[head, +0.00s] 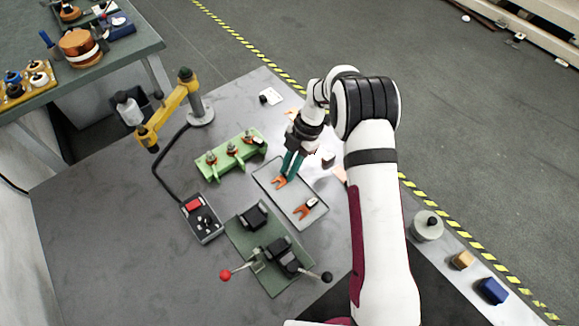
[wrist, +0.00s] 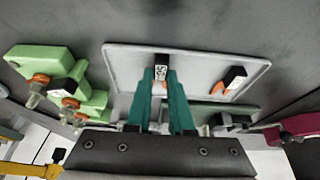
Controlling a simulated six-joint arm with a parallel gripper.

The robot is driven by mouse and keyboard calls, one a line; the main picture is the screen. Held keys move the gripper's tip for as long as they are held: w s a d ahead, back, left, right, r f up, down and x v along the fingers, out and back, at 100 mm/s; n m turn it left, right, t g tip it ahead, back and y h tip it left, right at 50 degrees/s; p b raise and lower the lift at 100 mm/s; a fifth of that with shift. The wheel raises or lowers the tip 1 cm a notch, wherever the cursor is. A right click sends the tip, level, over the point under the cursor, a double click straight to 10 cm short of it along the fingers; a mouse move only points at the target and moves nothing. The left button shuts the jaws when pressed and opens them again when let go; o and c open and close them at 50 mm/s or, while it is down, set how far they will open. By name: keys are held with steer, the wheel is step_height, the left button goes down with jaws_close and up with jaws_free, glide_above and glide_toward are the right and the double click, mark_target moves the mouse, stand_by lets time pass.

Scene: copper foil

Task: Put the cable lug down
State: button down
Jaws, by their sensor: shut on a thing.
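My gripper (head: 288,170) has teal fingers pointing down over the far left part of a pale grey tray (head: 293,194). It is shut on an orange cable lug (head: 279,183), whose forked end shows past the fingertips. In the wrist view the fingers close around the lug's black-and-white labelled end (wrist: 161,66), and most of its orange part is hidden. I cannot tell whether the held lug touches the tray. A second orange lug (head: 304,211) with a white-and-black end lies on the tray's near right part; it also shows in the wrist view (wrist: 230,81).
A green rack (head: 231,157) with orange lugs on posts stands left of the tray. A green fixture (head: 266,250) with red and black lever knobs is in front. A yellow-armed stand (head: 168,112) and a small grey box (head: 203,219) are further left. The left front table is clear.

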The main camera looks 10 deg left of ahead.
steer(key=c, duration=0.8)
jaws_free()
steer(key=v, duration=1.2)
steer(key=s+d+r+m, duration=0.3)
steer(key=s+r+m, duration=0.2)
steer(key=r+m, duration=0.25)
steer(key=s+d+r+m+t, duration=0.1)
steer(key=s+d+r+m, duration=0.15)
steer(key=s+m, duration=0.35)
steer(key=s+d+r+m+t, duration=0.1)
steer(key=s+r+m, duration=0.2)
steer(key=s+m, duration=0.3)
steer(key=s+d+f+m+t+h, duration=0.1)
steer(key=s+d+f+m, duration=0.1)
steer(key=s+m, duration=1.1)
steer(key=shift+s+d+f, duration=0.2)
steer(key=shift+s+f, duration=0.25)
steer(key=shift+s, duration=0.65)
